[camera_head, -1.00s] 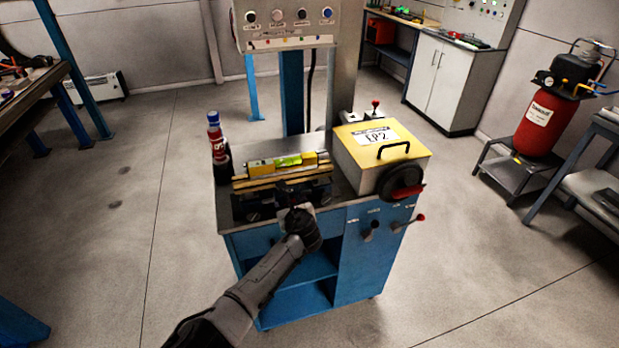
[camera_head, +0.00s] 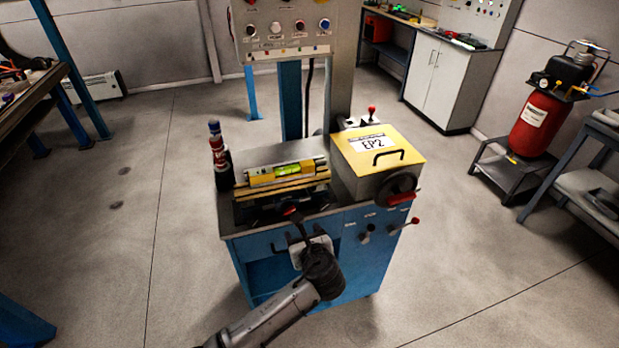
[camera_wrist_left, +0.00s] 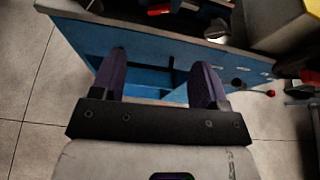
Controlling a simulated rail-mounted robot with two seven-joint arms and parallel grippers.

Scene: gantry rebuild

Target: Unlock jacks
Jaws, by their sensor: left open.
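No part is clearly identifiable as a jack. A blue machine cart (camera_head: 345,265) carries a clamp with a yellow level (camera_head: 285,172) on top. A dark red-tipped handle (camera_head: 291,212) shows at the cart's front edge, just beyond my left gripper (camera_head: 299,234); a red part also shows in the left wrist view (camera_wrist_left: 160,11). My left gripper is open and empty in front of the cart, its two fingers apart in the left wrist view (camera_wrist_left: 160,80). Red-tipped levers (camera_head: 413,221) sit on the cart's front right. My right gripper is not in view.
A yellow-lidded box marked EP2 (camera_head: 385,150) and a bottle (camera_head: 220,160) stand on the cart. A control panel (camera_head: 285,28) is above it. A red compressor (camera_head: 540,120) stands at right, a workbench (camera_head: 35,100) at left. The floor around is clear.

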